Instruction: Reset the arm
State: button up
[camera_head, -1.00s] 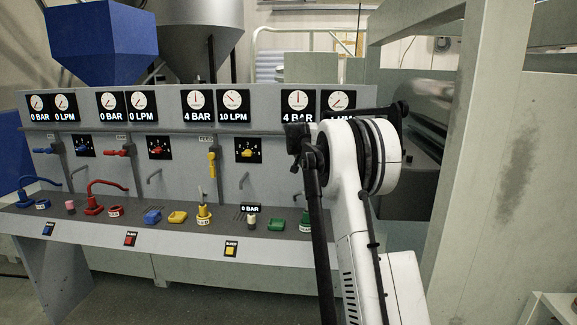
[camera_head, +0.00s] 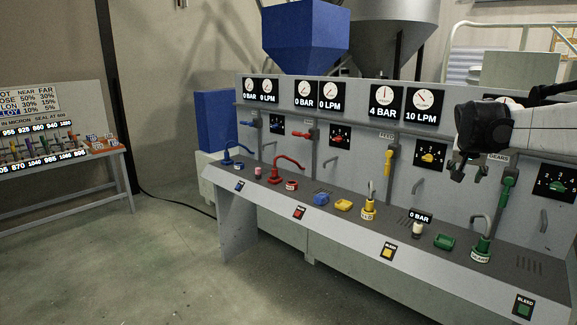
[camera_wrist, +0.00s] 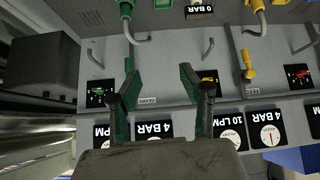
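My gripper (camera_head: 468,172) is in front of the right part of the grey control panel (camera_head: 350,205) in the head view, at the end of my white arm. Its two fingers (camera_wrist: 160,90) show in the wrist view, spread apart with nothing between them. Behind them, in the wrist view, the panel appears upside down, with a yellow lever (camera_wrist: 247,65), a rotary selector and gauges reading 4 BAR and 10 LPM. The gripper appears apart from the panel.
Hoses in blue, red, yellow and green (camera_head: 482,247) stand on the panel's ledge. A bench with coloured tools (camera_head: 60,190) stands at the left. A blue hopper (camera_head: 307,38) is behind the panel. The floor (camera_head: 170,265) between bench and panel is clear.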

jog(key=s+a+f+n+y, duration=0.2)
jog(key=s+a+n+y, duration=0.15)
jog(key=s+a, duration=1.55)
jog(key=s+a+f+n, duration=0.1)
jog(key=s+a+f, duration=0.2)
jog(key=s, duration=0.3)
jog(key=s+a+f+n+y, duration=0.1)
jog(key=s+a+f, duration=0.3)
jog(key=s, duration=0.2)
jog(key=s+a+f+n, duration=0.1)
jog(key=s+a+f, duration=0.3)
jog(key=s, duration=0.2)
jog(key=shift+s+f+n+t, duration=0.2)
jog(key=shift+n+t, duration=0.1)
jog(key=shift+n, duration=0.05)
